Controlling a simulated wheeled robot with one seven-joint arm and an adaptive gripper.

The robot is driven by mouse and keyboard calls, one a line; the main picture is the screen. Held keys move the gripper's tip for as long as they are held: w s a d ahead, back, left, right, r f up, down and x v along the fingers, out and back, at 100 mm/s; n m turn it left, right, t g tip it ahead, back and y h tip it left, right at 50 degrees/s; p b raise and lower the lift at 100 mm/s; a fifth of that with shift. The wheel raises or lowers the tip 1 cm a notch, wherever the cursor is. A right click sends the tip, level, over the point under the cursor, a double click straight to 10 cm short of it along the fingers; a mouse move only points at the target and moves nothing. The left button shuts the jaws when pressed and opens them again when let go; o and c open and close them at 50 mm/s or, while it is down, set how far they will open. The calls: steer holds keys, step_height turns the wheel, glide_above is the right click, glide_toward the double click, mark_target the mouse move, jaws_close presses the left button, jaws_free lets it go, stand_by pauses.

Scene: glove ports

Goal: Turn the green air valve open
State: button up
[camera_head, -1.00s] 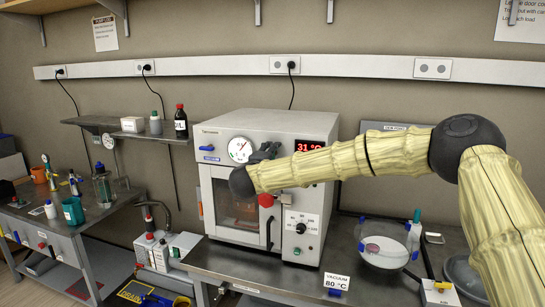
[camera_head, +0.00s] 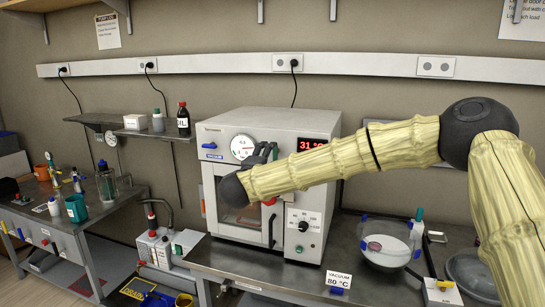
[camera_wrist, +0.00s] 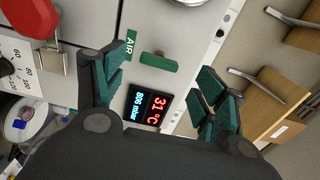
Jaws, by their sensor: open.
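The green air valve (camera_wrist: 159,62) is a short green bar handle on the pale front panel in the wrist view, beside a green AIR label (camera_wrist: 131,44). My gripper (camera_wrist: 161,68) is open, with one dark green-padded finger on each side of the handle in the picture. I see no finger touching it. In the head view my gripper (camera_head: 262,153) shows only in part at the front of the vacuum oven (camera_head: 222,128). My arm hides the valve there.
The oven display (camera_wrist: 147,108) reads 31 °C, close to the valve. A clear bowl (camera_head: 388,245) and a VACUUM 80 °C sign (camera_head: 338,281) stand on the bench.

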steer(key=shift+v, duration=2.75)
steer(key=s+d+f+n+g+y, duration=0.15)
steer(key=s+f+n, duration=0.25)
steer(key=f, duration=0.8)
steer(key=s+f+n+g+y, duration=0.1)
steer(key=s+f+n+y, duration=0.25)
steer(key=f, duration=0.85)
steer(key=s+d+f+n+g+y, duration=0.1)
steer(key=s+f+n+g, duration=0.2)
steer(key=f, duration=0.9)
steer(key=s+d+f+n+g+y, duration=0.1)
steer(key=s+d+f+n+g, duration=0.2)
steer(key=s+f, duration=0.5)
steer(key=s+d+f+n+g, duration=0.1)
steer(key=s+d+f+n, duration=0.25)
steer(key=s+f, duration=0.5)
steer(key=s+d+f+n+g, duration=0.1)
steer(key=s+d, duration=0.4)
steer(key=s, duration=0.5)
steer(key=s+d+f+n+g+h, duration=0.1)
steer(key=s+d+f+g, duration=0.3)
steer(key=s, duration=0.5)
steer(key=s+d+f+n+g, duration=0.2)
steer(key=s+d+f, duration=0.2)
steer(key=s+d, duration=0.4)
steer(key=s, duration=0.2)
steer(key=shift+s+d+g, duration=0.25)
steer(key=shift+s+g, duration=0.1)
steer(key=shift+s, duration=0.05)
